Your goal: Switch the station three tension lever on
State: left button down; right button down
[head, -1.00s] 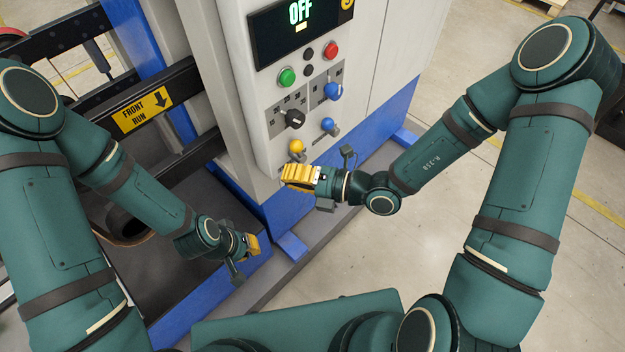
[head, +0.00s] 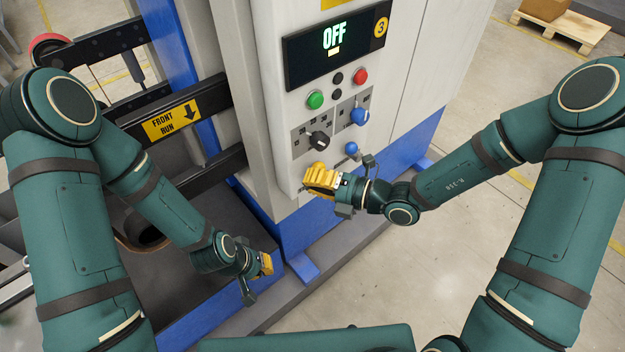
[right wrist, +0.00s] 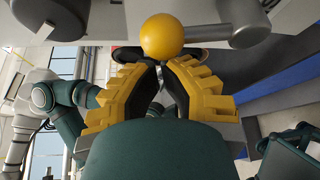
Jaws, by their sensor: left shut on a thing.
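The station three panel has a dark display (head: 335,42) reading OFF and a yellow badge (head: 381,27) with a 3. A yellow ball-ended lever (head: 319,166) sits low on the panel. My right gripper (head: 318,181) is just below it and partly hides it. In the right wrist view the yellow ball (right wrist: 162,37) is just beyond the fingertips (right wrist: 161,64), which are together with nothing visible between them. The lever's metal shaft runs right from the ball. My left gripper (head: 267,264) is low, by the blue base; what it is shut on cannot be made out.
A blue ball-ended lever (head: 351,148) stands right of the yellow one. Above are a black knob (head: 319,140), a blue knob (head: 359,116), a green button (head: 315,99) and a red button (head: 360,76). Open floor lies to the right.

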jog(key=w+d+m+y+p, duration=0.1)
jog(key=m+p, duration=0.1)
jog(key=p, duration=0.1)
jog(key=w+d+r+m+t+y+p, duration=0.1)
jog(key=d+m+p, duration=0.1)
jog(key=p, duration=0.1)
jog(key=w+d+m+t+y+p, duration=0.1)
jog(key=m+p, duration=0.1)
jog(key=p, duration=0.1)
jog(key=shift+d+r+m+p, duration=0.15)
jog(key=shift+r+m+p, duration=0.15)
jog(key=shift+r+m, duration=0.1)
dwell(0.5)
jog(key=shift+w+d+f, duration=0.1)
dwell(0.4)
